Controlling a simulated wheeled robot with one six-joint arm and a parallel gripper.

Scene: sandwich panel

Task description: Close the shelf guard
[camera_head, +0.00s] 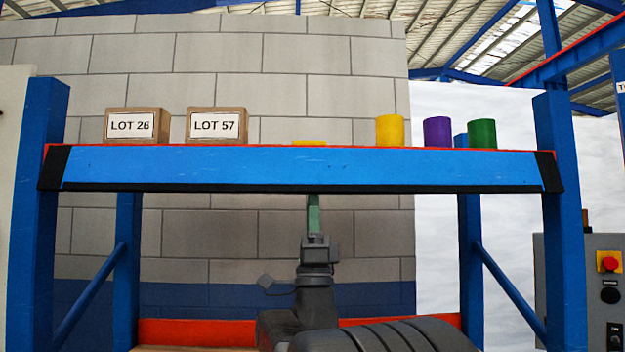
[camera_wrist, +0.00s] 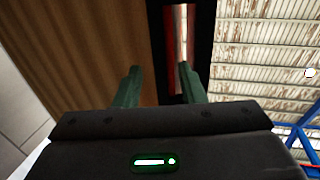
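The shelf guard (camera_head: 300,170) is a long blue panel with a black lower edge and black end pieces. It runs across the front of the shelf between the two blue posts. My gripper (camera_head: 313,199) points up just below the guard's black lower edge, near its middle. In the wrist view my gripper (camera_wrist: 162,84) has two green fingers standing apart with no object gripped. A black strip (camera_wrist: 206,45) with a narrow gap showing red lies beyond the fingers. I cannot tell whether the fingertips touch the guard, or its exact tilt.
Boxes labelled LOT 26 (camera_head: 136,125) and LOT 57 (camera_head: 216,125) stand on the shelf, with yellow (camera_head: 389,130), purple (camera_head: 437,132) and green (camera_head: 482,133) cylinders. The brown shelf underside (camera_wrist: 90,50) is at left in the wrist view. A control box (camera_head: 600,290) stands right.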

